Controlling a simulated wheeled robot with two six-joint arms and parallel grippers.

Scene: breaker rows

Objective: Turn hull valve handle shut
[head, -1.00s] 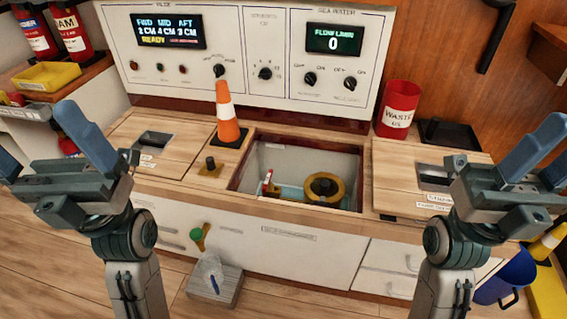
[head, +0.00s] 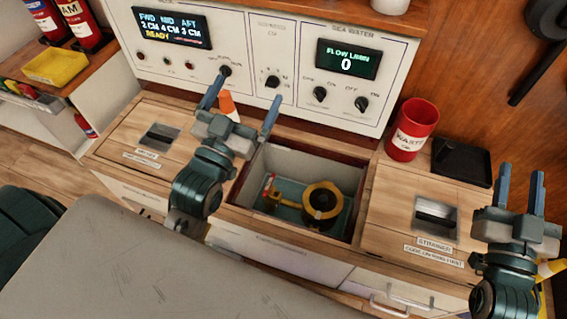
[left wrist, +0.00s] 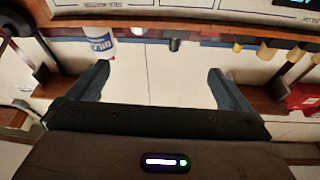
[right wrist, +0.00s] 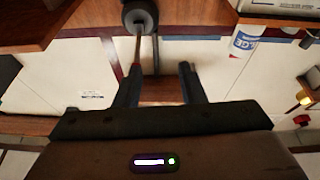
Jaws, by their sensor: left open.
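The hull valve (head: 322,201) sits low in an open well in the bench top. It is a yellow round body with a black centre. A yellow handle (head: 290,196) points from it to the left, towards a small red part at the well's left side. My left gripper (head: 241,103) is open and empty, above the bench at the well's left. Its spread fingers also show in the left wrist view (left wrist: 157,75). My right gripper (head: 521,178) is open and empty at the far right, clear of the well; its fingers show in the right wrist view (right wrist: 159,76).
A closed hatch (head: 125,128) lies left of the well and a strainer hatch (head: 385,215) right of it. A red waste bin (head: 412,130) and black tray (head: 462,162) stand behind. The panel's flow display (head: 347,60) reads 0.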

